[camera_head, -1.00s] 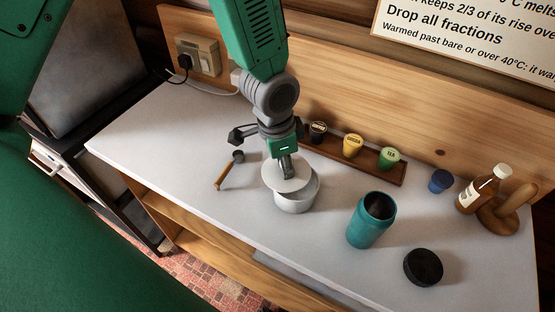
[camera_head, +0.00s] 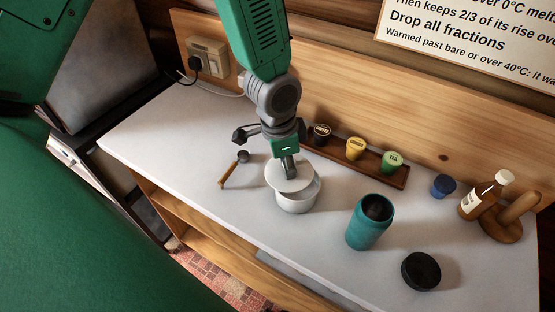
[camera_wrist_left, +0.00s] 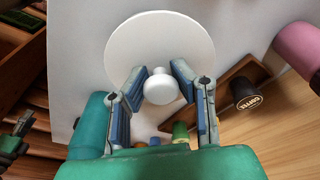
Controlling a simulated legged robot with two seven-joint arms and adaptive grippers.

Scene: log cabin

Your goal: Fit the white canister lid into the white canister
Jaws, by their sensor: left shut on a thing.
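The white canister (camera_head: 298,204) stands upright on the white worktop. In the left wrist view the lid (camera_wrist_left: 190,35) shows whole, with a round knob (camera_wrist_left: 160,88) between the fingers. My left gripper (camera_head: 291,172) points down and is shut on the lid's knob; it also shows in the left wrist view (camera_wrist_left: 160,92). Whether the lid touches the canister's rim I cannot tell.
A teal jar (camera_head: 368,224) stands open to the right, with a black lid (camera_head: 421,270) beside it. A wooden rack (camera_head: 345,165) with several small tins is behind. A brush-like tool (camera_head: 234,170) lies left. A bottle (camera_head: 486,195) and a blue cup (camera_head: 443,185) stand at right.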

